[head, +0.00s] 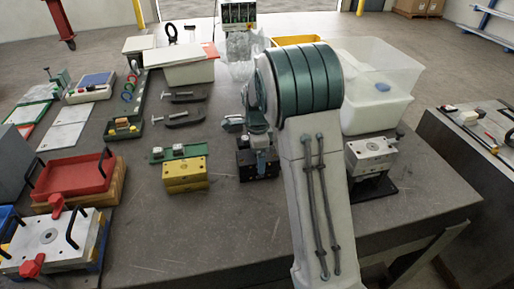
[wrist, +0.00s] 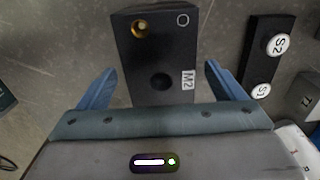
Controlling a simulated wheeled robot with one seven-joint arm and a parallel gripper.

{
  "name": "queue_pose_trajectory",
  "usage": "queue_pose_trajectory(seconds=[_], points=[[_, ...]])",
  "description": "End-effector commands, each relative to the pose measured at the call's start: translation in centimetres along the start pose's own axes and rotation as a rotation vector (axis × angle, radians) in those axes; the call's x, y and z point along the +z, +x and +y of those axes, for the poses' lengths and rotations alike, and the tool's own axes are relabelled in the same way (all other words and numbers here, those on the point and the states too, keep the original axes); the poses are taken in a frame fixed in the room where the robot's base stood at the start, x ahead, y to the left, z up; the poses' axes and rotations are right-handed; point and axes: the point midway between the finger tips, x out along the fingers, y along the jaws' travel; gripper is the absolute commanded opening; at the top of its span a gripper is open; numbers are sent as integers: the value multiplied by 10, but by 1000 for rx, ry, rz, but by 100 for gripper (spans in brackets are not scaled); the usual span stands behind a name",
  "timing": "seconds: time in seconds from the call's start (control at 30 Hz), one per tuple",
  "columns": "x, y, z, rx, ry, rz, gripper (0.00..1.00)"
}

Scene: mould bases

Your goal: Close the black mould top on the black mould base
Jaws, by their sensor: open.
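A black mould block (head: 243,168) stands on the grey table near its middle, under the end of my arm. In the wrist view the black block (wrist: 150,43) shows a brass ring, a dark central hole, a pale circle and an M2 label. I cannot tell whether this is the top, the base, or both stacked. My gripper (head: 262,160) is at the block in the head view, with the arm hiding part of it. In the wrist view its blue fingers are spread wide, one on each side of the block's near end, with gaps showing. Nothing is held.
A yellow mould block (head: 185,175) stands left of the black one, with a green strip (head: 180,153) behind it. A silver mould block (head: 371,152) stands to the right. Clear tubs (head: 375,112) stand behind it. A strip with two white knobs (wrist: 263,68) lies beside the block.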

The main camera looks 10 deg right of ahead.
Motion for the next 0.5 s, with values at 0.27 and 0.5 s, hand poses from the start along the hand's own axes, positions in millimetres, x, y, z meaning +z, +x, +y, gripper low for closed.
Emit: queue_pose_trajectory(seconds=[0.27,0.5], points=[[0,-43,-2,-9,0,0,89],[0,-98,-2,-8,-1,1,89]])
